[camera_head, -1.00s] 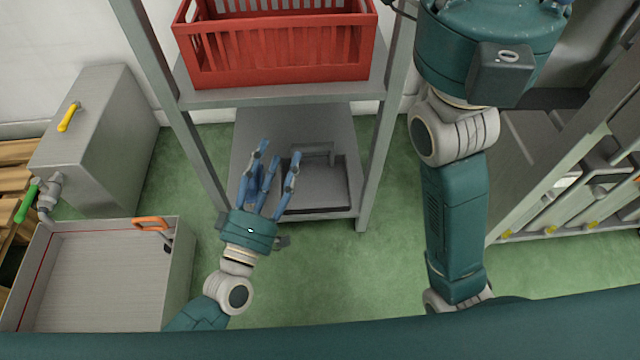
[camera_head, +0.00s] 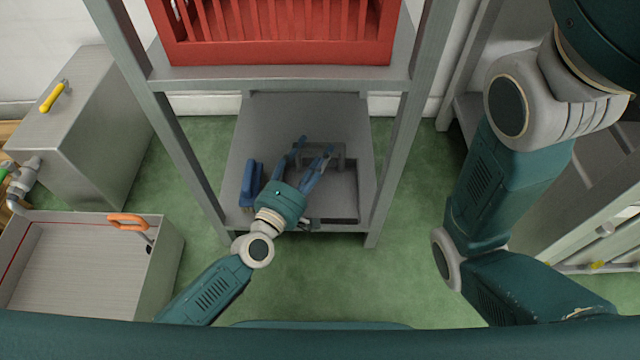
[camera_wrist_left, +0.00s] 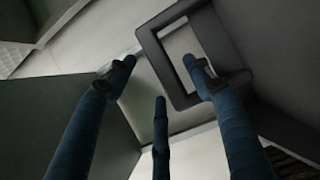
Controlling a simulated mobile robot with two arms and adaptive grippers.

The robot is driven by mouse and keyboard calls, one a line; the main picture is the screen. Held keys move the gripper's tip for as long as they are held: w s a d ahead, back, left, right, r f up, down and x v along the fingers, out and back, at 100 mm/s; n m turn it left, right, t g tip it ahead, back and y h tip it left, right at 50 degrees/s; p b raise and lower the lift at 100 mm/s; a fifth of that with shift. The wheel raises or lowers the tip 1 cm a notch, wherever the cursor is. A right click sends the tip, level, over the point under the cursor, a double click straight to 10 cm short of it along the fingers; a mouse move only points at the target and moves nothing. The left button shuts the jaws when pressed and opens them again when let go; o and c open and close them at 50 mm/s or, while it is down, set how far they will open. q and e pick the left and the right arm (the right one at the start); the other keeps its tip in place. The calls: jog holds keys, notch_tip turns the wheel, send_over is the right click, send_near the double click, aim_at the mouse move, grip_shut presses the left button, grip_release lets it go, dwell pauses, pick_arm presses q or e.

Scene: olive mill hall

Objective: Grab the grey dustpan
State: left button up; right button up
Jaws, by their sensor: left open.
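The grey dustpan (camera_head: 340,187) lies on the lower shelf, its upright handle loop toward the back. My left gripper (camera_head: 311,150) is open over the dustpan, its blue fingers reaching toward the handle and partly covering the pan. In the left wrist view, the dark handle loop (camera_wrist_left: 156,62) shows between and behind the spread fingers of the left gripper (camera_wrist_left: 158,75). One fingertip overlaps the loop's opening; I cannot tell whether it touches. My right arm is at the right, but its gripper is outside the frame.
A red crate (camera_head: 280,50) sits on the shelf above. The rack's grey posts flank the opening. A metal basin (camera_head: 165,265) stands at the left on the green floor.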

pick_arm(q)
jog(key=x, duration=0.2)
jog(key=shift+w+d, duration=0.1)
jog(key=shift+w, duration=0.15)
grip_shut()
jog(key=shift+r, duration=0.15)
